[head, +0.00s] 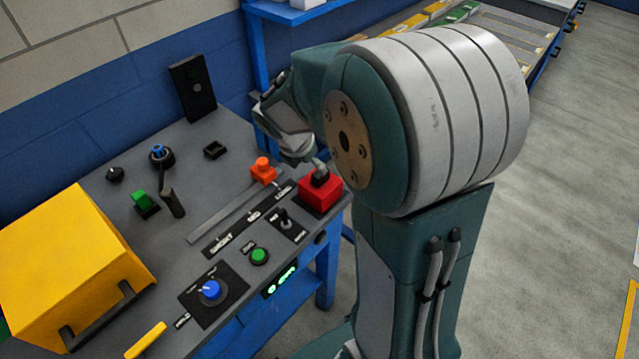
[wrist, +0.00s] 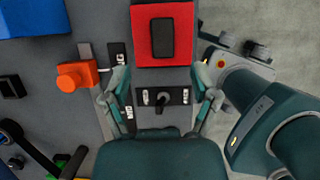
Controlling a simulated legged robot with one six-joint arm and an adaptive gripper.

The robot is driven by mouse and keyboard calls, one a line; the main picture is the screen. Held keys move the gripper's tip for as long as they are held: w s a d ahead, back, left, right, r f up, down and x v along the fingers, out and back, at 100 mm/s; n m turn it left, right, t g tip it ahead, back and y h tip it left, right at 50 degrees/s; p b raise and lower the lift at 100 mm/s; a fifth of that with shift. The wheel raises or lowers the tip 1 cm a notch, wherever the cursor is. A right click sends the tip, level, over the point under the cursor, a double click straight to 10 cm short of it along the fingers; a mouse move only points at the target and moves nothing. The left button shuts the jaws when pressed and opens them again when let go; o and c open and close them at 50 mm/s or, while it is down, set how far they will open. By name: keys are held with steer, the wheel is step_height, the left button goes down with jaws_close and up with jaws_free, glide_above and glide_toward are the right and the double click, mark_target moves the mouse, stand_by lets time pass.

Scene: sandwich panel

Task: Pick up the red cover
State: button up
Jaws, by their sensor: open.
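The red cover (head: 318,196) is a square red block with a black handle (head: 320,177) on top. It sits at the right end of the grey panel. In the wrist view the red cover (wrist: 143,55) is at the top centre, its black handle (wrist: 163,38) pointing up the picture. My gripper (wrist: 160,85) is open and empty, its two fingers spread on either side below the cover in that view. In the head view a fingertip shows close above the handle; whether it touches cannot be told. My arm hides part of the gripper there.
An orange slider knob (head: 263,170) stands just left of the cover, with a small black toggle switch (head: 283,218) in front. A green button (head: 259,256), a blue knob (head: 211,290) and a large yellow box (head: 65,265) lie further left. Open floor is at right.

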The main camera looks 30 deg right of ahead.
mark_target(320, 176)
steer(key=x, duration=0.7)
steer(key=shift+s, duration=0.15)
steer(key=shift+d, duration=0.1)
steer(key=shift+c, duration=0.3)
jaws_close()
